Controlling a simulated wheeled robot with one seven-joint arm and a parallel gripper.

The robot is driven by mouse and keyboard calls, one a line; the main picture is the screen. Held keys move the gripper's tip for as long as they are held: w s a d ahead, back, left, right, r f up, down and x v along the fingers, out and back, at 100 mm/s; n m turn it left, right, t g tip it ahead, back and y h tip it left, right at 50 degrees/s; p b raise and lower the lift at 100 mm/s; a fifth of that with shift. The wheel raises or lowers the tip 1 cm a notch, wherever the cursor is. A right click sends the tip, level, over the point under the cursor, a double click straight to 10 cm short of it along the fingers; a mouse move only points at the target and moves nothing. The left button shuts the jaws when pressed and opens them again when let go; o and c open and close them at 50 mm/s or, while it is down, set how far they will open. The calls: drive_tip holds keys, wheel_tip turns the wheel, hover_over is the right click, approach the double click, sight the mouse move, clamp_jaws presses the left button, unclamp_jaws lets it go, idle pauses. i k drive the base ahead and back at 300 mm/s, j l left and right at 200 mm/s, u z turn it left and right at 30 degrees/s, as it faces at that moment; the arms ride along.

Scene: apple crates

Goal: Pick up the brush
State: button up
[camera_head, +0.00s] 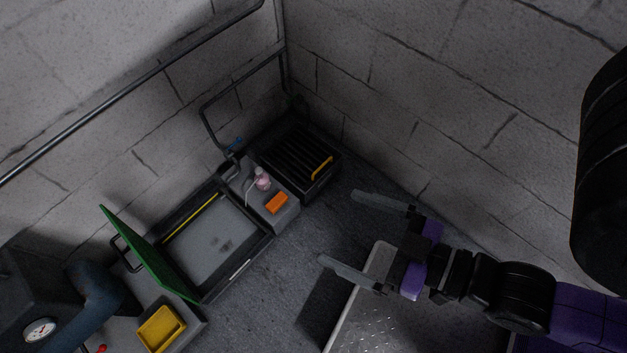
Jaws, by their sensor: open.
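I cannot make out a brush for certain. A small curved yellow item (322,168) lies on the right edge of a black slatted unit (288,160) in the corner; it is too small to tell if it is the brush. An orange block (276,203) lies on the grey ledge beside a sink basin. My gripper (336,226) is open and empty, its two fingers spread and pointing left. It is to the right of the ledge and apart from all these items.
A pink-white bottle (262,180) stands near the orange block. The grey basin (207,244) has a tap behind it and a green panel (150,254) tilted up at its left. A yellow tray (160,328) sits at lower left. A pale metal surface (372,318) lies below my gripper. Block walls close the corner.

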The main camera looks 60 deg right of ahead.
sight(276, 202)
drive_tip(key=k+j+z, duration=0.1)
drive_tip(key=k+z, duration=0.35)
drive_tip(key=i+j, duration=0.35)
drive_tip(key=i+j+z, duration=0.1)
drive_tip(key=i+j, duration=0.25)
drive_tip(key=j, duration=0.2)
drive_tip(key=i+j+z, duration=0.1)
drive_tip(key=i+j, duration=0.25)
drive_tip(key=j, duration=0.15)
drive_tip(key=i+j, duration=0.35)
drive_tip(key=j, duration=0.15)
